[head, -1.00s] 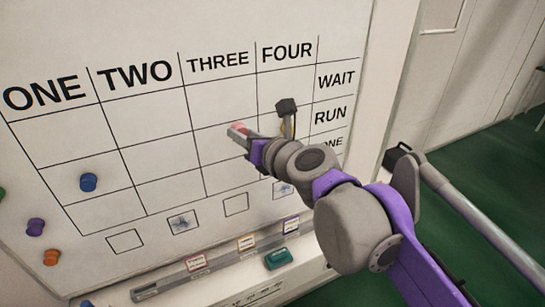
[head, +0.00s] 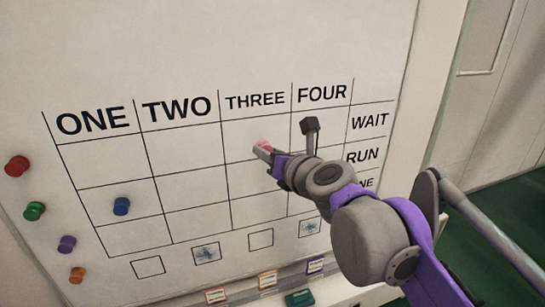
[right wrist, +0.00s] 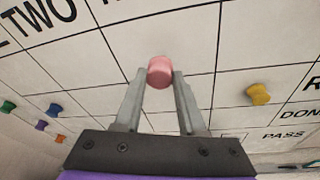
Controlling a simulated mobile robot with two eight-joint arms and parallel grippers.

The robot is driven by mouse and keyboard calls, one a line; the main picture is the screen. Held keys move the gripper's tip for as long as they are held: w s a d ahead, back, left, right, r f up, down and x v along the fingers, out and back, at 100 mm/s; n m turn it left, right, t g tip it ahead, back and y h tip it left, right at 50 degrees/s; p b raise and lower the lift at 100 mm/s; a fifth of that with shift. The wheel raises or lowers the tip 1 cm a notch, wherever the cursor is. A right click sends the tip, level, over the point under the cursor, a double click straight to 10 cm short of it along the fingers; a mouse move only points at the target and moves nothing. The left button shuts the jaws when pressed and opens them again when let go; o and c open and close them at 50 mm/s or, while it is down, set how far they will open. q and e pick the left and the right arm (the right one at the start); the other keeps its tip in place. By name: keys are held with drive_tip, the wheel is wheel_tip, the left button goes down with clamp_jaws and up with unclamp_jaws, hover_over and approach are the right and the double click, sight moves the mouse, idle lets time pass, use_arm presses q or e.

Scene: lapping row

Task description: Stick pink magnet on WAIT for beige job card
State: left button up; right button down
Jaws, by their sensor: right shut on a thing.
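My right gripper (head: 264,149) is shut on the pink magnet (head: 262,145), which sits between the fingertips in the right wrist view (right wrist: 160,72). In the head view the magnet overlaps the WAIT row of column THREE on the whiteboard (head: 250,60), just above the WAIT/RUN line. I cannot tell whether it touches the board. Small job cards stand along the ledge below the board; the middle one (head: 267,280) looks pale, but its colour is too small to be sure. My left gripper is not in view.
A blue magnet (head: 121,206) sits in column ONE. Red (head: 17,166), green (head: 34,211), purple (head: 67,244) and orange (head: 77,275) magnets are left of the grid. A yellow magnet (right wrist: 258,94) shows in the right wrist view. A teal block (head: 299,299) lies on the ledge.

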drive_tip(key=shift+r+x, duration=0.2)
drive_tip(key=shift+x, duration=0.75)
drive_tip(key=shift+r+x, duration=0.2)
drive_tip(key=shift+x, duration=0.8)
drive_tip(key=shift+w+d, duration=0.15)
drive_tip(key=shift+d, duration=0.05)
drive_tip(key=shift+c, duration=2.1)
unclamp_jaws()
